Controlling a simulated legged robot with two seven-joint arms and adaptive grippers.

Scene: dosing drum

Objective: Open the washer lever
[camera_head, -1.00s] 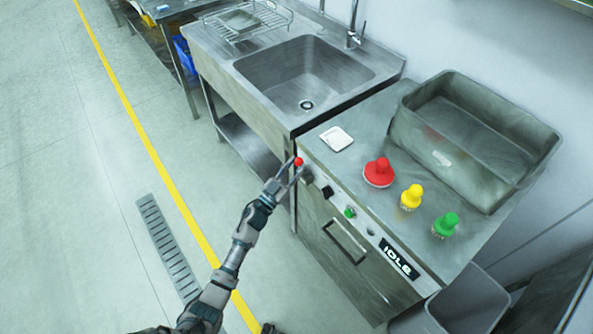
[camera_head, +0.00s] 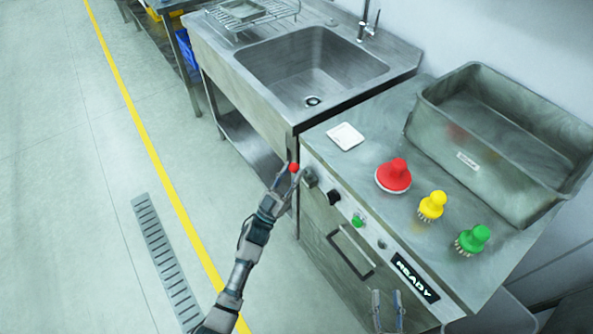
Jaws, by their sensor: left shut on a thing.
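The washer (camera_head: 325,232) is a steel cabinet with a control panel along its front top edge. Its lever has a red ball knob (camera_head: 294,168) at the panel's left end, beside a grey round mount (camera_head: 311,178). My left gripper (camera_head: 287,178) is shut on the lever at the red knob, its fingers partly hiding the lever's shaft. The panel's display (camera_head: 414,277) reads READY. My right gripper (camera_head: 388,308) shows at the bottom edge with its two fingers apart and empty, in front of the washer's lower right front.
A black knob (camera_head: 334,197), green button (camera_head: 357,221) and door handle (camera_head: 350,253) are on the front. On top are a white square (camera_head: 346,136), red (camera_head: 394,175), yellow (camera_head: 432,206) and green (camera_head: 472,240) brushes, and a grey tub (camera_head: 467,160). A sink (camera_head: 312,65) adjoins left.

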